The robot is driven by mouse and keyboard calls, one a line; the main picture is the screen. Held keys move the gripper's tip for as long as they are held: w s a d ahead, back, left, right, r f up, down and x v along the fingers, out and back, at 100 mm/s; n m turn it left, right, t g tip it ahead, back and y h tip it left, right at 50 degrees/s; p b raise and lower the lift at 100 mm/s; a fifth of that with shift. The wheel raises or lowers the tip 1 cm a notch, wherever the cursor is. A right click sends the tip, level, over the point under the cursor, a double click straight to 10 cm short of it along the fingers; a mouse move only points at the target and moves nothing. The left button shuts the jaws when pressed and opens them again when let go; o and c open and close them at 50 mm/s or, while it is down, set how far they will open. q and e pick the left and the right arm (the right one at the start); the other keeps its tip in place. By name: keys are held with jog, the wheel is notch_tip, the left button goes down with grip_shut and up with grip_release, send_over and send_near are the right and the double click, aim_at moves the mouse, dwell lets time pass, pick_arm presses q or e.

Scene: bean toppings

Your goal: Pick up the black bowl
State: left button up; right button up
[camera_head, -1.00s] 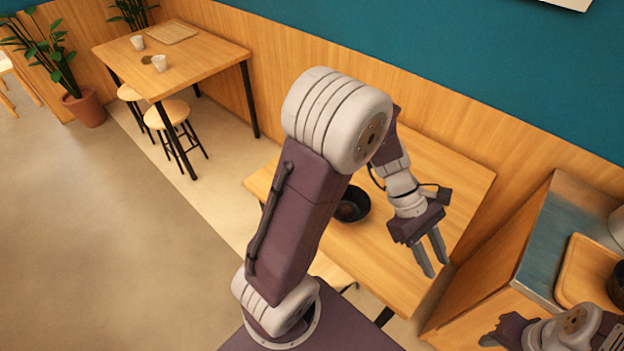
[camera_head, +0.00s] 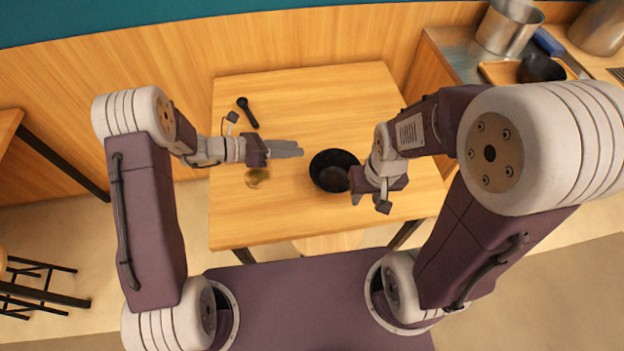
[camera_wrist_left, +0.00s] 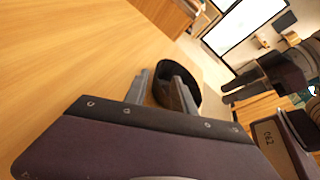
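The black bowl (camera_head: 325,160) sits upright near the middle of the wooden table. In the left wrist view the bowl (camera_wrist_left: 190,101) is partly hidden behind a finger. My left gripper (camera_head: 300,149) is left of the bowl, its fingers pointing right towards it. The left wrist view shows these fingers (camera_wrist_left: 160,85) apart with nothing held between them. My right gripper (camera_head: 370,194) is at the bowl's right rim.
A black spoon-like utensil (camera_head: 247,112) lies at the table's (camera_head: 290,95) back left. A small yellowish item (camera_head: 257,177) lies below my left gripper. At the back right, a counter holds a metal pot (camera_head: 510,30) and a wooden tray (camera_head: 495,73) with another dark bowl (camera_head: 541,69).

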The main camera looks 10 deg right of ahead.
aim_at(322, 155)
pick_arm(q)
jog(key=shift+s+d+f, duration=0.1)
jog(key=shift+s+f, duration=0.1)
jog(key=shift+f, duration=0.7)
jog(key=shift+d+f+b, duration=0.25)
jog(key=shift+d+b, duration=0.05)
jog(key=x, duration=0.9)
jog(key=shift+b, duration=0.35)
jog(key=shift+r, duration=0.1)
grip_shut()
